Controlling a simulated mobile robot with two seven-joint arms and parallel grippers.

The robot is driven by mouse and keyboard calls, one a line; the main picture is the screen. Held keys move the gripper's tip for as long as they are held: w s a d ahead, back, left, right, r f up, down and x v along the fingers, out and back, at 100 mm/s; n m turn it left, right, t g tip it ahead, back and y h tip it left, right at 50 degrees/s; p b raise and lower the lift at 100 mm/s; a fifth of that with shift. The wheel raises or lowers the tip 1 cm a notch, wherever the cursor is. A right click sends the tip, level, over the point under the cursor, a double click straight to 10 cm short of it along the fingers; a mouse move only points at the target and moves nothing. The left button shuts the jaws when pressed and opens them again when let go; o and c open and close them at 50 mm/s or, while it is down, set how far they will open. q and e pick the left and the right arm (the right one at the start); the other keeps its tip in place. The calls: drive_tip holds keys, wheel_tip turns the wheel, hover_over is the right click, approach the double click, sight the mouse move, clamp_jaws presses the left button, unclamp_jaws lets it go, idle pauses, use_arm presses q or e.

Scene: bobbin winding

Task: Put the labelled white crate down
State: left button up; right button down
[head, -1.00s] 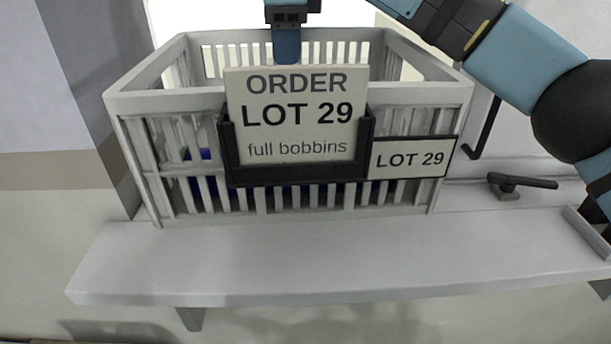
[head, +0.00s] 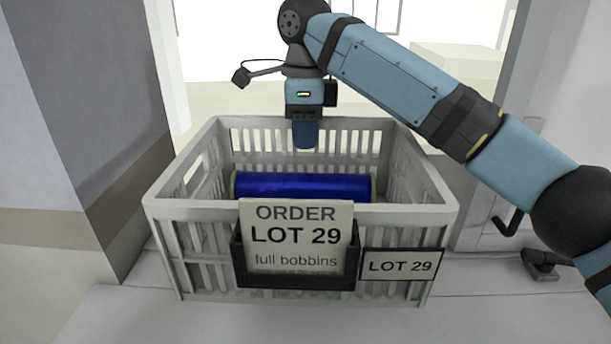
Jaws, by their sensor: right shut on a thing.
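The labelled white crate (head: 163,207) is a slatted open box standing upright in the middle of the head view. Its front carries a black holder with a card (head: 295,236) reading "ORDER LOT 29 full bobbins" and a smaller "LOT 29" plate (head: 400,265). A blue bobbin (head: 300,186) lies lengthwise inside. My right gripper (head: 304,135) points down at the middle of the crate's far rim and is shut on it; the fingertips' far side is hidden. The crate's base is over the pale ledge (head: 110,312); I cannot tell if it touches. My left gripper is not in view.
A grey wall corner (head: 105,120) rises close to the crate's left side. A dark handle-like fitting (head: 541,265) sits on the ledge to the right. My right arm crosses the upper right. Bare ledge shows in front of the crate.

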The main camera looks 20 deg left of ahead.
drive_tip(key=shift+f, duration=3.95)
drive_tip(key=c, duration=1.2)
unclamp_jaws()
drive_tip(key=shift+s, duration=0.1)
drive_tip(key=shift+o, duration=0.2)
drive_tip(key=shift+r, duration=0.25)
wheel_tip(320, 180, up, 11)
drive_tip(key=shift+f+b, duration=0.2)
drive_tip(key=shift+b, duration=1.05)
drive_tip(key=shift+r, duration=0.55)
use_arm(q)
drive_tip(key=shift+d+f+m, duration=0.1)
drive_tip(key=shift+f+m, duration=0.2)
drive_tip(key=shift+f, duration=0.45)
